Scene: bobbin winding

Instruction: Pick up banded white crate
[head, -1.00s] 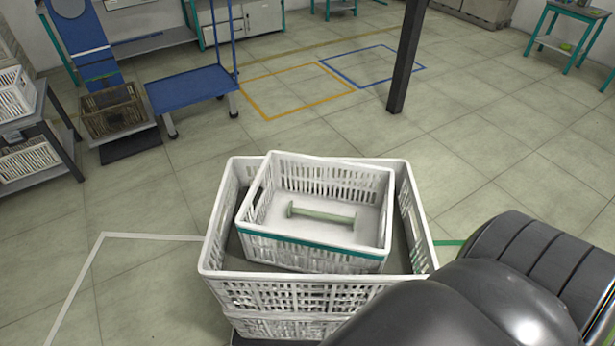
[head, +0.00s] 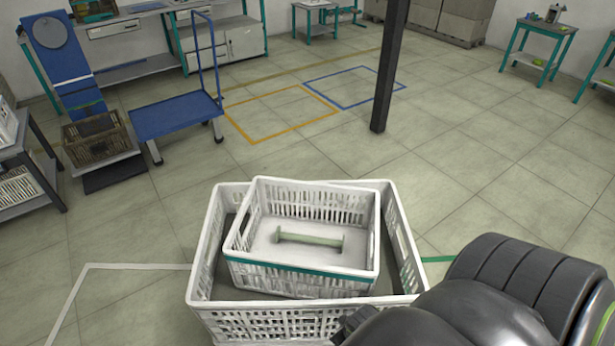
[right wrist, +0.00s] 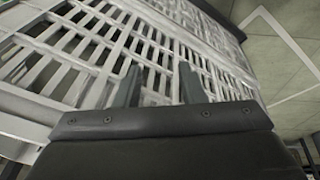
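The banded white crate (head: 300,279) has a teal band along its front rim and slatted walls. It sits slightly turned inside a larger white crate (head: 270,322). A pale green bobbin (head: 309,239) lies on its floor. My right arm comes in at the lower right of the head view, and part of my right gripper (head: 352,325) shows dark at the larger crate's front right. In the right wrist view my right gripper (right wrist: 158,85) has its two fingers apart, with nothing seen between them but a white slatted crate wall (right wrist: 95,45) beyond. Contact cannot be told. My left gripper is not in view.
A blue cart (head: 177,115) and a brown crate (head: 92,142) on a low stand are at the back left. A dark post (head: 389,70) rises behind the crates. A shelf (head: 38,175) stands at the left edge. The floor around the crates is mostly clear.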

